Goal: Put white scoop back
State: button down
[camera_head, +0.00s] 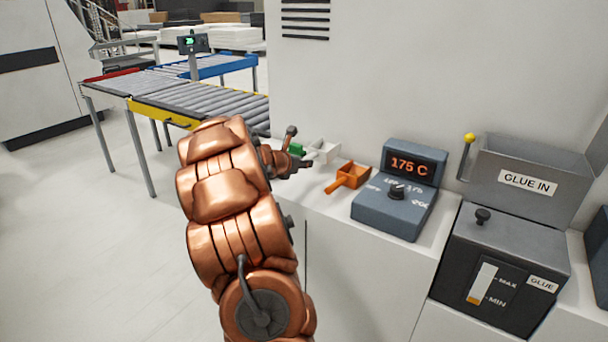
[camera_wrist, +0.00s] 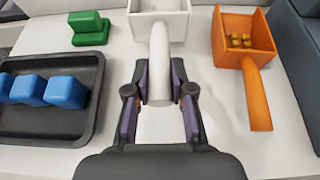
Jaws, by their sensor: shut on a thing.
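The white scoop (camera_wrist: 160,20) is at the top middle of the wrist view, with its handle pointing toward me. My gripper (camera_wrist: 160,85) is shut on the handle, one finger on each side. In the head view the white scoop (camera_head: 323,151) shows at the far end of the white counter, beyond my gripper (camera_head: 299,160). The scoop's bowl looks empty in the wrist view. I cannot tell whether it rests on the counter or is held just above it.
An orange scoop (camera_wrist: 243,38) with small yellowish pieces lies right of the white one. A dark tray (camera_wrist: 50,128) with blue blocks and a green block (camera_wrist: 89,28) are to the left. The temperature box (camera_head: 397,195) and glue machine (camera_head: 507,262) stand further right.

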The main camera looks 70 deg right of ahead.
aim_at(303, 183)
jog(key=shift+f, duration=2)
jog(key=c, duration=1)
grip_release()
jog(key=shift+r, duration=0.2)
jog(key=b+v, duration=0.1)
jog(key=v, duration=0.9)
jog(key=shift+w+a, duration=0.1)
jog(key=shift+v, duration=0.85)
jog(key=shift+a, duration=0.15)
